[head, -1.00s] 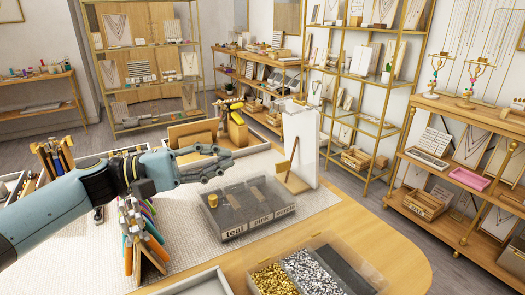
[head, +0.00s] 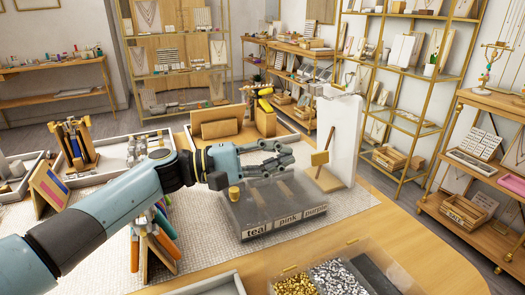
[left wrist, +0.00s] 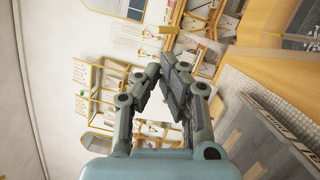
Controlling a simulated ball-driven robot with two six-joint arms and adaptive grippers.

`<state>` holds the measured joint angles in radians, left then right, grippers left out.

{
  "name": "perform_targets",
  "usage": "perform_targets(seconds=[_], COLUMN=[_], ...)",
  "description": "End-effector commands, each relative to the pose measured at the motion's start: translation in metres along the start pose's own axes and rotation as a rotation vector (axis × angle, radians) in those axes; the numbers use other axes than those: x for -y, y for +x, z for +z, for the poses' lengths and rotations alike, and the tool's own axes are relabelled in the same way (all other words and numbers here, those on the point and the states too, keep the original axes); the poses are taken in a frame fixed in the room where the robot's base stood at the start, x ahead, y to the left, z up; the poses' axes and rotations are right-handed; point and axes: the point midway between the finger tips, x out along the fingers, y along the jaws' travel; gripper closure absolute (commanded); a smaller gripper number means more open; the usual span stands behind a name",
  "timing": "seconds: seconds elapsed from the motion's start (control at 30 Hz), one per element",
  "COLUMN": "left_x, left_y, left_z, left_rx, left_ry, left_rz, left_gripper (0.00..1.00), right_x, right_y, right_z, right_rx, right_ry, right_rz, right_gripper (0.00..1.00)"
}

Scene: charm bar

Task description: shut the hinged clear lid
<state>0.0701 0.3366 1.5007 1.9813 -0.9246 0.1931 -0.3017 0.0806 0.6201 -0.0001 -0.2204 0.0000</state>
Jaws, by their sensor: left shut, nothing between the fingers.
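My left gripper (head: 286,157) is shut and empty, above the box's back edge. I cannot tell whether it touches the lid. In the left wrist view the shut fingers (left wrist: 172,65) are left of the box (left wrist: 262,130). My right gripper is out of view.
A white upright panel (head: 340,135) and a small wooden stand (head: 322,160) are close behind the box at right. A bead box (head: 325,275) with gold and silver beads is in front. Card racks (head: 150,240) stand at left. The wooden tabletop at right is clear.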

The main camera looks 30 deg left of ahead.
Motion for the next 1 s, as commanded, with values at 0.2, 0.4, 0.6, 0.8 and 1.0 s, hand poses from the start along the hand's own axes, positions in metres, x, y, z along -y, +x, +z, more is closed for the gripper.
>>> perform_targets(seconds=[0.2, 0.4, 0.6, 0.8, 1.0], left_x=[-0.002, 0.0, 0.001, 0.0, -0.003], left_y=[0.033, 0.042, 0.042, 0.042, 0.042], left_z=[0.0, 0.0, 0.0, 0.0, 0.001], left_rx=[0.0, 0.001, 0.0, 0.0, 0.0], left_ry=[0.0, 0.0, 0.0, 0.007, 0.048], left_rz=[0.002, -0.001, -0.002, -0.002, -0.013], left_gripper=[1.0, 1.0, 1.0, 1.0, 1.0], right_x=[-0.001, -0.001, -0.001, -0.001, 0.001], right_y=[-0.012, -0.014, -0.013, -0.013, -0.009], right_z=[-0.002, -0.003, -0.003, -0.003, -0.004], right_rx=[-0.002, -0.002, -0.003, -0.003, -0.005], right_ry=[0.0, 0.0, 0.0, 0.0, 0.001], right_rz=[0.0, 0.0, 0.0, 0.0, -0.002], right_gripper=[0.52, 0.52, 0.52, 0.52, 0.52])
